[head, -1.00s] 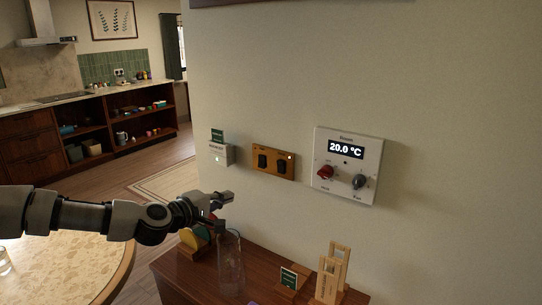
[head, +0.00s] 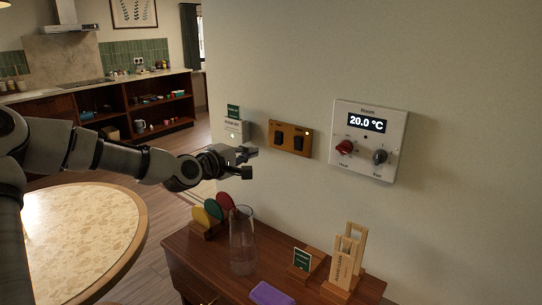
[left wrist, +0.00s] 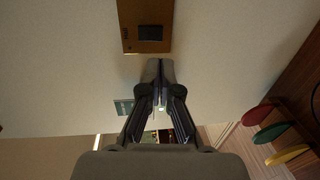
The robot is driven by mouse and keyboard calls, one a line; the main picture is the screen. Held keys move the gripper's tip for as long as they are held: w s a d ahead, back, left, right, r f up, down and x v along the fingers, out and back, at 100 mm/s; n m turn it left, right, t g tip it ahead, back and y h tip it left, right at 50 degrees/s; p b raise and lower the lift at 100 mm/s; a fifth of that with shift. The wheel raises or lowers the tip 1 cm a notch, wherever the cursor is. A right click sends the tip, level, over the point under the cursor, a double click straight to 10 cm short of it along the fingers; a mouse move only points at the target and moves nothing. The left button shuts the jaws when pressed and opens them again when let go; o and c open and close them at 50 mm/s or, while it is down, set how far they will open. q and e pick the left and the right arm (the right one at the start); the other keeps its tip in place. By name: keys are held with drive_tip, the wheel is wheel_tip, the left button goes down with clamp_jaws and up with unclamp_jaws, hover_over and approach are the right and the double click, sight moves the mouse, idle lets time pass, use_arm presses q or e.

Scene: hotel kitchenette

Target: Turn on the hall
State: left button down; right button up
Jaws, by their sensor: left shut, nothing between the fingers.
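A brown wooden switch plate (head: 290,138) with two dark rocker switches is on the wall. A small light glows at its upper right corner. Its lettering is too small to read in the head view. My left gripper (head: 249,163) is shut and empty, to the left of and a little below the plate, apart from it. In the left wrist view the plate (left wrist: 130,30) is at the top edge, beyond the closed fingertips (left wrist: 158,68), with one dark rocker (left wrist: 151,33) showing. My right gripper is not in view.
A white card holder (head: 235,131) is left of the plate. A thermostat panel (head: 367,140) reading 20.0 °C is right of it. Below, a wooden cabinet (head: 205,262) bears a glass vase (head: 242,250), coloured discs and wooden stands. A round table (head: 85,230) is at left.

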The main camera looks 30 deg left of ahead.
sight(277, 144)
use_arm(q)
drive_tip(key=w, duration=0.2)
drive_tip(key=w+p, duration=0.1)
drive_tip(key=w, duration=0.2)
drive_tip(key=w+f, duration=0.1)
drive_tip(key=w, duration=0.2)
drive_tip(key=shift+w+d+p, duration=0.15)
drive_tip(key=shift+d+p, duration=0.2)
drive_tip(key=shift+p, duration=0.05)
drive_tip(key=shift+w, duration=0.45)
drive_tip(key=shift+w+f, duration=0.15)
drive_tip(key=shift+w, duration=0.1)
